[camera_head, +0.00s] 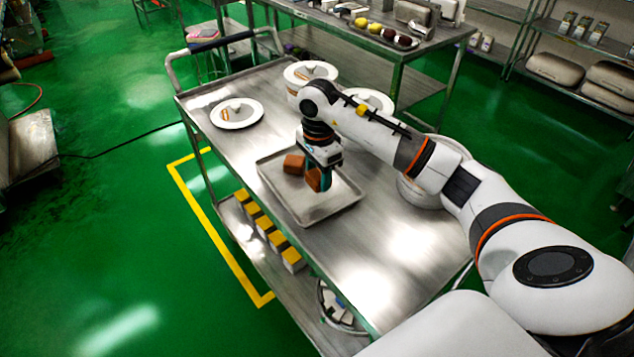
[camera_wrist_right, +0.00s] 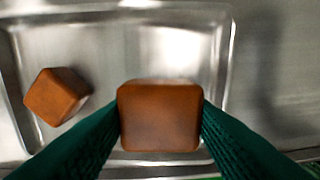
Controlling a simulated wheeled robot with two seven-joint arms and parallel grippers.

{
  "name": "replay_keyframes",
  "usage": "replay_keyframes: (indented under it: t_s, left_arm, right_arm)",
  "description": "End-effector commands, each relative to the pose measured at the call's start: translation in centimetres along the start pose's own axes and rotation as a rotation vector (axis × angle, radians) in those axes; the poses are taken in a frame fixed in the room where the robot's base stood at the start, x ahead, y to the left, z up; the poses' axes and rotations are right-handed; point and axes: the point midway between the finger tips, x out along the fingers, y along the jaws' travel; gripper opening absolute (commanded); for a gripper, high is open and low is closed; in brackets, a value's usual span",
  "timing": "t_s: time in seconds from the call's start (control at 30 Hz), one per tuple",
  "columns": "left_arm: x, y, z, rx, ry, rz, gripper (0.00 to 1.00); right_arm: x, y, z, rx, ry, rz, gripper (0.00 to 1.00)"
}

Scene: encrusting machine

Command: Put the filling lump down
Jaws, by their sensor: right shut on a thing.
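My right gripper (camera_head: 318,186) is over the metal tray (camera_head: 310,213) on the steel cart. It is shut on a brown filling lump (camera_head: 313,179), which also shows between the green fingers in the right wrist view (camera_wrist_right: 160,116). The held lump is over the inside of the tray; whether it touches the tray floor I cannot tell. A second brown lump (camera_head: 294,164) lies in the tray, to the left of the held one, and also shows in the right wrist view (camera_wrist_right: 56,96). The two lumps are apart. My left gripper is not in view.
The cart top (camera_head: 230,156) also holds white plates, one at the left (camera_head: 257,118) and others behind my arm. A round metal bowl (camera_head: 418,190) stands right of the tray, partly hidden by my arm. Yellow-topped boxes (camera_head: 265,226) sit on the lower shelf.

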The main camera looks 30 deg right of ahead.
Motion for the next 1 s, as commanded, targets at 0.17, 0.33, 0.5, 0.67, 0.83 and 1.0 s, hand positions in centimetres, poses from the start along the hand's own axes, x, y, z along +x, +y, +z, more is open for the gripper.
replay_keyframes:
  t_s: [0.17, 0.33, 0.5, 0.67, 0.83, 1.0]
  left_arm:
    - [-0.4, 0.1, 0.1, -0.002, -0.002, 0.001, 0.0]
    - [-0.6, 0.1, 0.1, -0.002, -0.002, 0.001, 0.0]
    - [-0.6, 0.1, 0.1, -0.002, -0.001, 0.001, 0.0]
    - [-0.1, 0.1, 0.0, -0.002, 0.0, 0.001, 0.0]
    - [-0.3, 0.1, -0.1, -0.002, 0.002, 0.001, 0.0]
    - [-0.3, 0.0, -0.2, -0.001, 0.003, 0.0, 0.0]
  right_arm:
    - [1.8, -0.1, 0.0, 0.0, 0.001, -0.004, 0.22]
    - [3.8, -0.1, 0.0, -0.001, -0.001, -0.001, 0.22]
    - [3.8, 0.0, 0.0, -0.002, -0.001, 0.001, 0.22]
    - [4.2, 0.0, 0.0, -0.002, -0.002, 0.001, 0.22]
    - [4.1, 0.0, 0.0, -0.002, -0.001, 0.001, 0.68]
    - [4.1, 0.0, 0.0, -0.002, -0.001, 0.0, 0.68]
